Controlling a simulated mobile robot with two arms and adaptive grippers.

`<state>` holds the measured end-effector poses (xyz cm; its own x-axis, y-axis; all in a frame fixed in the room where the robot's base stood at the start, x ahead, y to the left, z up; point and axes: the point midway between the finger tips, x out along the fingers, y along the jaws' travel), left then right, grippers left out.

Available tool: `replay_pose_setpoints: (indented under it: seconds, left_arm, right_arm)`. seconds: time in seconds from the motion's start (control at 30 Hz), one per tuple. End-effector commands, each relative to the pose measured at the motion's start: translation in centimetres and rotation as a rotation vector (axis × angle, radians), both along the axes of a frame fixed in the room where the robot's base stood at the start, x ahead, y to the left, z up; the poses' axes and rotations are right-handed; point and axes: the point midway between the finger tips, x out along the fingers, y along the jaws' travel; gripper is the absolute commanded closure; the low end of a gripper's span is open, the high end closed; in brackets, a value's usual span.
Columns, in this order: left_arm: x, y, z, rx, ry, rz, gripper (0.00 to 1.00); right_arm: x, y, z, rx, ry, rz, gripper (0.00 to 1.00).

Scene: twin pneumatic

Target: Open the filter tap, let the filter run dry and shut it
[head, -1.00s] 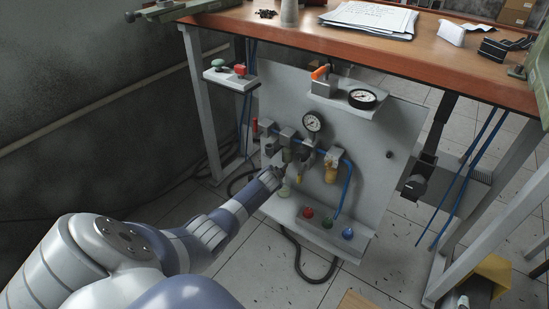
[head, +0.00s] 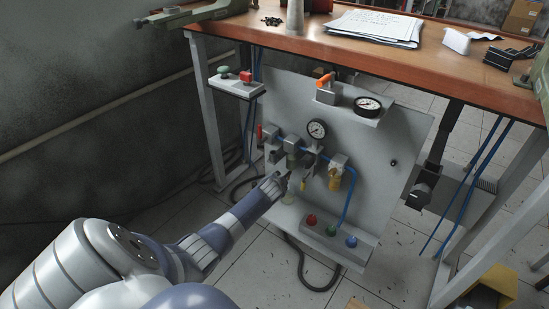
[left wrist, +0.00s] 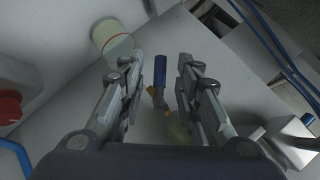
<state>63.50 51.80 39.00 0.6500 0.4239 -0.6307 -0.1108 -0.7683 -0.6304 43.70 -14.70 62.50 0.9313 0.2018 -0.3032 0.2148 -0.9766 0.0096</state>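The pneumatic panel (head: 375,150) hangs below the workbench, with a row of filter units and a gauge (head: 317,128). My left gripper (head: 287,182) is at the lower left of that row and hides part of it. In the left wrist view my left gripper (left wrist: 160,78) is open, its two fingers apart. A small blue-handled lever (left wrist: 161,68) on a brass fitting, which looks like the tap, shows between the fingers; I cannot tell whether they touch it. A pale cup-like cylinder with a red line (left wrist: 112,40) is beyond the left finger. My right gripper is not in view.
An amber-bowled unit (head: 335,178) and a blue hose (head: 350,195) are just right of my gripper. A ledge with red, green and blue buttons (head: 331,231) is below. A two-button box (head: 237,85) is at the left. The bench top (head: 300,45) overhangs the panel.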

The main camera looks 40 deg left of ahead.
Motion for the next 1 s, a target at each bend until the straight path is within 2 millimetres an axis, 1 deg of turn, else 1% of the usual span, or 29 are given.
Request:
replay_pose_setpoints:
  seconds: [0.6, 0.8, 1.0]
  left_arm:
    - [-4.8, -3.1, 4.6, 0.0, 0.0, 0.0, 0.69]
    - [-5.8, -3.8, 5.6, 0.001, 0.0, -0.001, 0.69]
    - [-6.1, -3.9, 5.8, 0.0, 0.001, 0.001, 0.69]
  right_arm:
    - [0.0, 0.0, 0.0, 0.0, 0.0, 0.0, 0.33]
    - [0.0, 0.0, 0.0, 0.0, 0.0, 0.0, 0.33]
    - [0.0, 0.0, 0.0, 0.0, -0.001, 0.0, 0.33]
